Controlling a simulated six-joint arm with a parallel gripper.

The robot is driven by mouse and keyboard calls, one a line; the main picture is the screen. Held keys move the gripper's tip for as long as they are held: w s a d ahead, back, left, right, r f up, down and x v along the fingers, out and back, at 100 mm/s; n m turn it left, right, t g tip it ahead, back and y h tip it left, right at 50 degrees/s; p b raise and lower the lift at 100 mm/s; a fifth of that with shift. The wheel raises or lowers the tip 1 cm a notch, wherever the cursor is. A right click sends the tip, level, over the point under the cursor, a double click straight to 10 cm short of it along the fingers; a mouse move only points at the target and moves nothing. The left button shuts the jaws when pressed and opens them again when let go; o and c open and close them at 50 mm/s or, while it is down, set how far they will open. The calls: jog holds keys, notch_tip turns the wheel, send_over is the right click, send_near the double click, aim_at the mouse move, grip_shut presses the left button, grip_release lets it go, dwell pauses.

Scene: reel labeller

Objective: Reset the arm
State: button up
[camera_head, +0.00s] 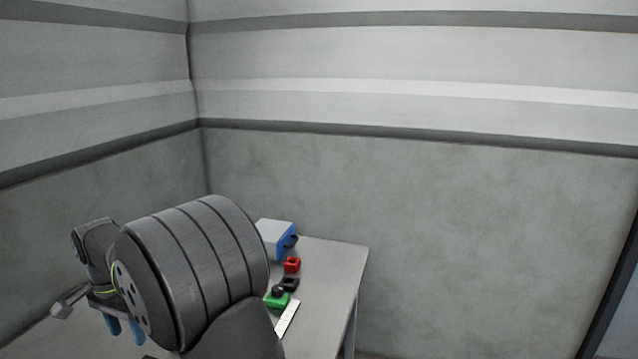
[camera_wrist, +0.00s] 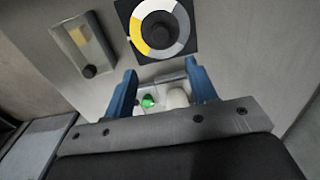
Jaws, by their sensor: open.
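My gripper (camera_head: 127,336) hangs at the lower left of the head view, its blue fingers pointing down beside my large dark arm link. In the wrist view my gripper (camera_wrist: 160,70) is open, with its two blue fingers well apart. Nothing is held between them. Beyond and between the fingers, a green thing (camera_wrist: 148,101) and a rounded white thing (camera_wrist: 177,97) show, partly cut off by the gripper body. My arm hides much of the table in the head view.
The wrist view shows a ring dial (camera_wrist: 144,33) and a knobbed panel (camera_wrist: 70,37).

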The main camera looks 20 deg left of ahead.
notch_tip(320, 180, down, 14)
jog(key=shift+r, duration=0.2)
jog(key=shift+r+n, duration=0.25)
jog(key=shift+n, duration=0.65)
jog(key=n, duration=0.6)
jog(key=shift+n, duration=0.4)
jog(key=n, duration=0.4)
jog(key=shift+n, duration=2.6)
